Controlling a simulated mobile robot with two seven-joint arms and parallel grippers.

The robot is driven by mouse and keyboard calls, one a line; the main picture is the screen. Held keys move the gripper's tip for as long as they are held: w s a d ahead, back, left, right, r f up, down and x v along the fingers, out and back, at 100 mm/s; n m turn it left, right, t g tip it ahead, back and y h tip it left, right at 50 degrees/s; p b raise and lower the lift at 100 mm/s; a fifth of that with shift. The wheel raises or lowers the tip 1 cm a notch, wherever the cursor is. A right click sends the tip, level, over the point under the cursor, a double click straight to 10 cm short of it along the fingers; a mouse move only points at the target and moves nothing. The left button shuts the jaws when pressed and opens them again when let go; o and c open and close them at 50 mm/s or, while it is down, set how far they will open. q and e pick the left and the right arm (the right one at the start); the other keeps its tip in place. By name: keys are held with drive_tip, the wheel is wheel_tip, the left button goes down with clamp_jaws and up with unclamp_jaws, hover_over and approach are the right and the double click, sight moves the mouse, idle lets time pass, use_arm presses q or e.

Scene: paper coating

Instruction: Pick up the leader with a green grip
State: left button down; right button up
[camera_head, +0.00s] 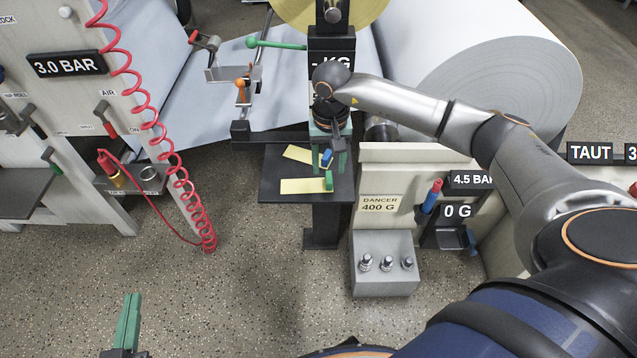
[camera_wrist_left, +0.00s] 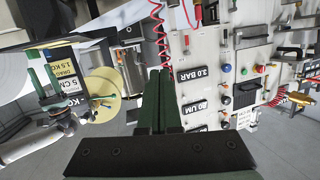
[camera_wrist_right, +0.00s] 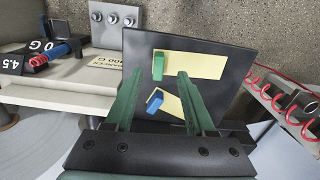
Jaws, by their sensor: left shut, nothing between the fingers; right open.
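The leader with a green grip is a pale yellow strip (camera_head: 303,186) with a green block (camera_head: 329,181) at its right end, lying on a dark shelf (camera_head: 275,168). In the right wrist view, its green grip (camera_wrist_right: 158,67) and strip (camera_wrist_right: 197,66) lie beyond my fingertips. My right gripper (camera_wrist_right: 160,74) is open, empty and above the shelf. My left gripper (camera_head: 131,296) is shut and empty at the lower left, away from the shelf; it also shows in the left wrist view (camera_wrist_left: 159,72).
A grey block with several knobs (camera_head: 384,280) and a cream dancer panel (camera_head: 385,190) stand right of the shelf. A red coiled hose (camera_head: 165,150) hangs to the left. A large paper roll (camera_head: 510,90) is behind. The floor (camera_head: 260,300) below left is clear.

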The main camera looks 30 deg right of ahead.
sight(329, 177)
drive_tip(key=f, duration=0.2)
drive_tip(key=f+b, duration=0.1)
drive_tip(key=f, duration=0.1)
drive_tip(key=shift+w+d+f, duration=0.15)
drive_tip(key=shift+w, duration=0.05)
drive_tip(key=shift+f, duration=0.35)
use_arm(q)
wheel_tip(329, 177, up, 6)
drive_tip(key=w+m+t+h, duration=0.1)
drive_tip(key=t, duration=0.1)
drive_tip(key=shift+d+r+t, duration=0.15)
drive_tip(key=shift+r+t, duration=0.05)
drive_tip(key=shift+t, duration=0.2)
use_arm(e)
clamp_jaws()
